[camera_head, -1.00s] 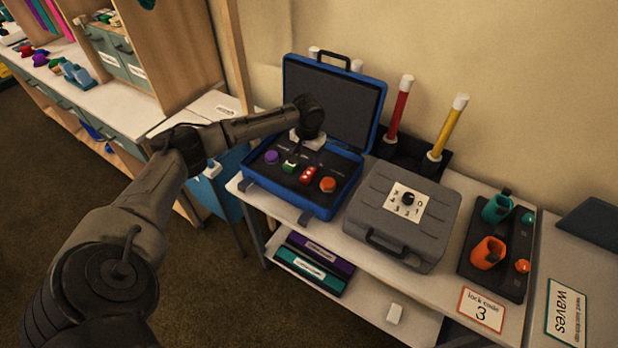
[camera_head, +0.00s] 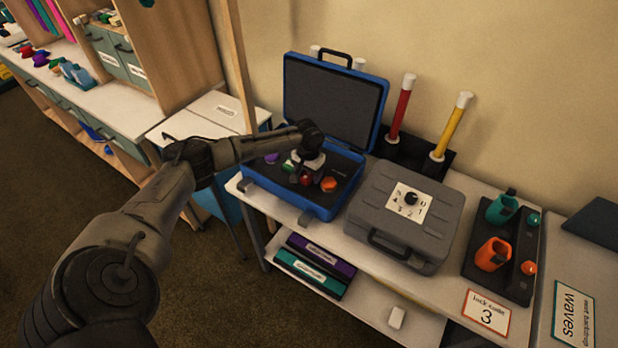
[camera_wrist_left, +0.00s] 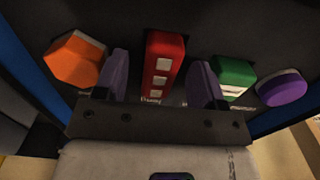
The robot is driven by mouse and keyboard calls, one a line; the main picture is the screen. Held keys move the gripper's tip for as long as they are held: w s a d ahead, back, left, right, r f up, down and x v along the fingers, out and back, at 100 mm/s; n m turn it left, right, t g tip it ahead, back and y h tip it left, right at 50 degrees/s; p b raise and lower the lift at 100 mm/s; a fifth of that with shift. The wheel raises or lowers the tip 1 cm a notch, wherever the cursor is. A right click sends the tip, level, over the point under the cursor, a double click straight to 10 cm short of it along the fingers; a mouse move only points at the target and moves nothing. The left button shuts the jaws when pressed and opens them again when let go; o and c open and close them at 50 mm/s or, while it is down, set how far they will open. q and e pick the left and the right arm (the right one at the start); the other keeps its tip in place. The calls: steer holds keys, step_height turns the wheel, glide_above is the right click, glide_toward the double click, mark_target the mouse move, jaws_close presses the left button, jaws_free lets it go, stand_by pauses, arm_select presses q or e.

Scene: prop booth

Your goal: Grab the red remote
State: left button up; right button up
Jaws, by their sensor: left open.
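The red remote (camera_wrist_left: 163,65) with white buttons lies in the dark foam of the open blue case. In the head view the red remote (camera_head: 306,180) is partly hidden by my gripper. My left gripper (camera_head: 306,177) is down in the case over it. In the left wrist view my left gripper (camera_wrist_left: 158,75) is open, with one purple-grey finger on each side of the remote and a gap on both sides. My right gripper is in neither view.
In the blue case (camera_head: 317,207), an orange piece (camera_wrist_left: 74,58) sits left of the remote in the wrist view; a green piece (camera_wrist_left: 234,76) and a purple round piece (camera_wrist_left: 283,88) sit right. A closed grey case (camera_head: 440,215) stands beside the blue case on the table.

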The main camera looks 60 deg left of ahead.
arm_select(q)
steer(key=c, duration=1)
steer(key=shift+r, duration=0.1)
